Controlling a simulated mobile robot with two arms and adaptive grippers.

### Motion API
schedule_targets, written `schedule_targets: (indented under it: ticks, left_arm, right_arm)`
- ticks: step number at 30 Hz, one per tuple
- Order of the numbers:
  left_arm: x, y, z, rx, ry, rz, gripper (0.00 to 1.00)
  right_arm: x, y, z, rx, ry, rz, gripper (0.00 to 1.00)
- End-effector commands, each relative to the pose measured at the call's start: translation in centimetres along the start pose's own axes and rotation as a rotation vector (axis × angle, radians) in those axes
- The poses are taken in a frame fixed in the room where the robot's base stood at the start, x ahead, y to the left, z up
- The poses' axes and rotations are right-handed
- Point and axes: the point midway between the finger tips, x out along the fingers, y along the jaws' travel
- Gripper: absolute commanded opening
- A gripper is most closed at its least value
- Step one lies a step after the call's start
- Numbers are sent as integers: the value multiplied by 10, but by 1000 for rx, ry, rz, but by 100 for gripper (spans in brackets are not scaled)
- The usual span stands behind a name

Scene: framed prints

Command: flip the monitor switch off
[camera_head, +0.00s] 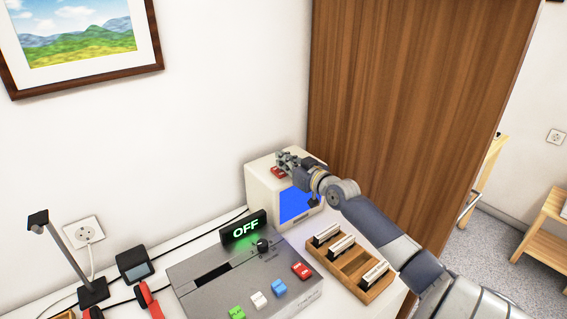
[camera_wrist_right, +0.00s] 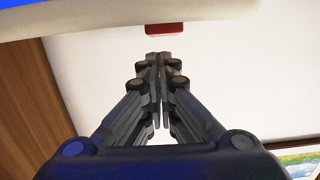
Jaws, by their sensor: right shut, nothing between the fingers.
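The monitor (camera_head: 262,192) is a cream box with a lit blue screen (camera_head: 297,205), at the back of the white desk. A red switch (camera_head: 278,172) sits on its top; it also shows at the top of the right wrist view (camera_wrist_right: 164,29). My right gripper (camera_head: 283,158) is over the monitor's top, close to the red switch. In the wrist view its fingers (camera_wrist_right: 160,58) are shut with nothing between them, and their tips point at the switch. I cannot tell whether they touch it. My left gripper is not in view.
A grey console (camera_head: 205,285) with coloured buttons and a sign reading OFF (camera_head: 244,229) stands before the monitor. A brown wooden panel (camera_head: 400,100) rises behind the arm.

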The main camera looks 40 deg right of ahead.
Motion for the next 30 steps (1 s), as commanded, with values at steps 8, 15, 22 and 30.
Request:
schedule_targets:
  ticks: [8, 15, 22, 30]
  left_arm:
    - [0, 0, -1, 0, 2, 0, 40]
    - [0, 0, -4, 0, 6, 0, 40]
    - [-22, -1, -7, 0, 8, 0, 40]
    - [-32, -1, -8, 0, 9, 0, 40]
  right_arm:
    - [3, 1, 10, -2, 3, 1, 0]
    - [3, 1, 10, -1, 2, 1, 0]
    - [6, 0, 6, -2, -56, 0, 0]
    - [9, 0, 16, -1, -119, -1, 0]
